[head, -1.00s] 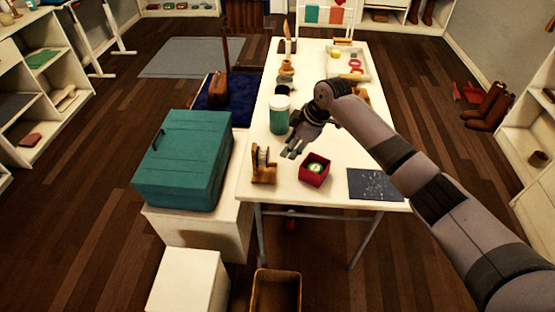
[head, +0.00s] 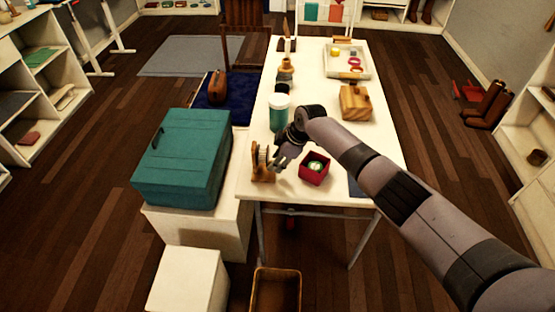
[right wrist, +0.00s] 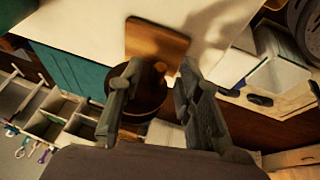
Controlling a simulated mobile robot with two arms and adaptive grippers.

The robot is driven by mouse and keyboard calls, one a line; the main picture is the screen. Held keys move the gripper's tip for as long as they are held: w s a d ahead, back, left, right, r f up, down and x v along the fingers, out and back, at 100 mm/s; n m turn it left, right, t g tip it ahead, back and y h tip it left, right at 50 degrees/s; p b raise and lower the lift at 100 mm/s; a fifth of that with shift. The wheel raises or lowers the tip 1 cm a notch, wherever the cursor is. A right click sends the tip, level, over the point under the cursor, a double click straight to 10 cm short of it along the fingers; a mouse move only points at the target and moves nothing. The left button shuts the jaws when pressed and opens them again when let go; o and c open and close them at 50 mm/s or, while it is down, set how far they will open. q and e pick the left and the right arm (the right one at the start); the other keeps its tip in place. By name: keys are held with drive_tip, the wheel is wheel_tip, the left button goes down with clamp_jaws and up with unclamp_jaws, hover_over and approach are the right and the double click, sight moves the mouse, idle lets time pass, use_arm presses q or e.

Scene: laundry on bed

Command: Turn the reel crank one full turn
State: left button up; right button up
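The reel (head: 262,164) is a small brown wooden stand with a pale spool, upright near the front left corner of the white table (head: 330,193). My right gripper (head: 277,163) is just right of the reel, close to it; contact cannot be told. In the right wrist view, its two fingers (right wrist: 158,92) are apart. A flat brown wooden piece (right wrist: 158,42) and a dark brown rounded shape lie between and beyond them. I cannot make out the crank clearly. My left gripper is not in view.
A red box (head: 314,170) with a round item inside stands right of the gripper. A teal-and-white jar (head: 279,114) stands behind it. A large teal case (head: 182,158) is left of the table. A wooden block (head: 355,102) sits farther right.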

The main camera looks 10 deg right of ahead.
drive_tip(key=shift+c, duration=0.4)
drive_tip(key=shift+r, duration=0.2)
clamp_jaws()
drive_tip(key=shift+w, duration=0.1)
